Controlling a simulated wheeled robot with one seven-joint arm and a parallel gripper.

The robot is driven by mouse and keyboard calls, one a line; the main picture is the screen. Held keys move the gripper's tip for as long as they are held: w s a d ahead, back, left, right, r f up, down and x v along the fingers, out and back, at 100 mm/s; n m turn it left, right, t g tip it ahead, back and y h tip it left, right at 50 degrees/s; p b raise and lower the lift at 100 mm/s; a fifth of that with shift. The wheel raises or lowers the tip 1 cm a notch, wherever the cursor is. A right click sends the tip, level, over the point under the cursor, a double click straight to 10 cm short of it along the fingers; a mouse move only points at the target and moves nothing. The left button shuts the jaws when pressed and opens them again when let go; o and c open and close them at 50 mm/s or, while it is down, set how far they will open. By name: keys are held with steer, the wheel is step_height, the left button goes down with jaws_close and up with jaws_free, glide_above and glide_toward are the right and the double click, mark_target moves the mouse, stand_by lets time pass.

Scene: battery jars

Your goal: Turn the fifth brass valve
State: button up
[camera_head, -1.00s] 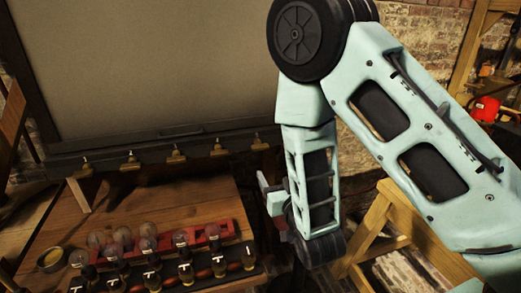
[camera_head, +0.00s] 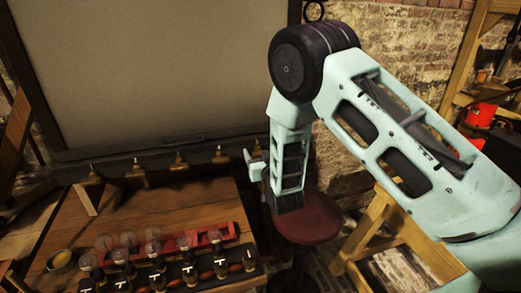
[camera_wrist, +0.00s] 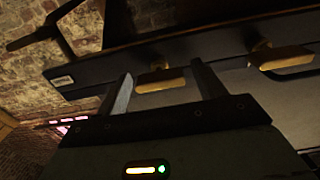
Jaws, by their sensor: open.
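A row of several brass valves hangs along the dark rail (camera_head: 115,160) under the big framed panel. The rightmost valve (camera_head: 257,149) is beside my gripper (camera_head: 252,160) in the head view. In the wrist view my gripper (camera_wrist: 164,84) is open, its two fingers pointing at the rail. A brass valve (camera_wrist: 160,79) shows between the fingertips, with a finger on each side; I cannot tell whether they touch it. Another brass valve (camera_wrist: 284,58) is to the right on the same rail. The fourth valve from the left (camera_head: 219,155) is left of my gripper in the head view.
A wooden bench (camera_head: 190,206) below holds a red rack (camera_head: 222,235) with glass jars and a dark row of black-topped jars (camera_head: 188,274). A round dark red stool (camera_head: 308,222) stands below my gripper. A wooden frame (camera_head: 372,226) is at the right.

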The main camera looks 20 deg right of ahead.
steer(key=shift+w, duration=0.1)
steer(key=c, duration=1)
steer(key=shift+f+b, duration=0.1)
steer(key=shift+b, duration=0.3)
steer(key=shift+o, duration=0.2)
steer(key=n+b, duration=0.3)
steer(key=n, duration=0.1)
steer(key=shift+a+f+b, duration=0.1)
steer(key=shift+f+b, duration=0.05)
steer(key=shift+b, duration=0.25)
steer(key=n+b, duration=0.3)
steer(key=n, duration=0.1)
steer(key=shift+a, duration=0.1)
steer(key=n+b, duration=0.2)
steer(key=n, duration=0.7)
steer(key=shift+n+b, duration=0.4)
steer(key=shift+c, duration=0.2)
steer(key=shift+o, duration=0.2)
